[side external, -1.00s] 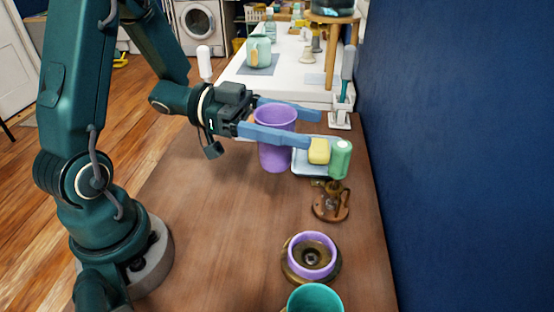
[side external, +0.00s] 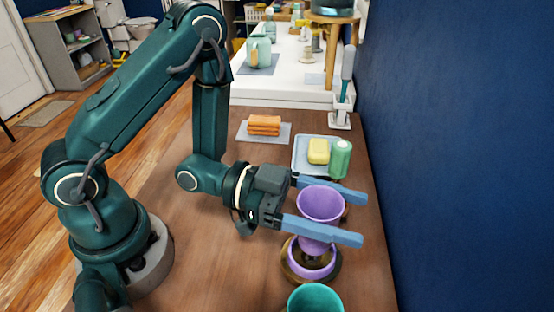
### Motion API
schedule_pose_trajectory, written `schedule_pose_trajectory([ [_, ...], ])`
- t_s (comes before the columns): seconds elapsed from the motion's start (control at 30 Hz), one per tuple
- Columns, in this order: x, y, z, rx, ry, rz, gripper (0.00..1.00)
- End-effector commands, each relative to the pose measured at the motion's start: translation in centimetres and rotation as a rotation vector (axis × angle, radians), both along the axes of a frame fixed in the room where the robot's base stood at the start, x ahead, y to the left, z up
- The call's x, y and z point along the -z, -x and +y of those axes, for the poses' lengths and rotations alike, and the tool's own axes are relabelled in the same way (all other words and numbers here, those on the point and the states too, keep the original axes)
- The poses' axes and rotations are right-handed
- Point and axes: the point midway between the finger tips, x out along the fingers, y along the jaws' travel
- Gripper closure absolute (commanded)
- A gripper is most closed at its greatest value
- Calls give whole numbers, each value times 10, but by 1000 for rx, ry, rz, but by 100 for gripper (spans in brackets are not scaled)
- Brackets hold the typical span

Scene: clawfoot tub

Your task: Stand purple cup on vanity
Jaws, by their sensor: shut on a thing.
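The purple cup (side external: 320,206) is upright between the blue fingers of my gripper (side external: 358,219), which is shut on it. The cup is over the brown wooden vanity top (side external: 215,275). In the picture its lower end overlaps a purple ring (side external: 311,272) on a dark brass base; I cannot tell whether they touch. The near finger hides part of the cup's side.
A teal cup (side external: 315,299) stands at the front edge of the view. Behind my gripper are a tray (side external: 303,166) with a yellow block (side external: 318,151), a green bottle (side external: 340,158) and folded orange cloths (side external: 264,124). A blue wall (side external: 460,150) bounds the right. The left vanity surface is clear.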

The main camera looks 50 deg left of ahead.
Motion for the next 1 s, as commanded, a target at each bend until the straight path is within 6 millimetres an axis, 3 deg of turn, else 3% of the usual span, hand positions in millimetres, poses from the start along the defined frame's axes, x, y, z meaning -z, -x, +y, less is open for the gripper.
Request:
schedule_pose_trajectory([
  [0.4,33,0,0,0,1,3,100],
  [0.93,40,0,0,0,1,1,100],
  [0.97,40,0,0,0,1,1,20],
  [1.0,40,0,0,0,0,0,5],
])
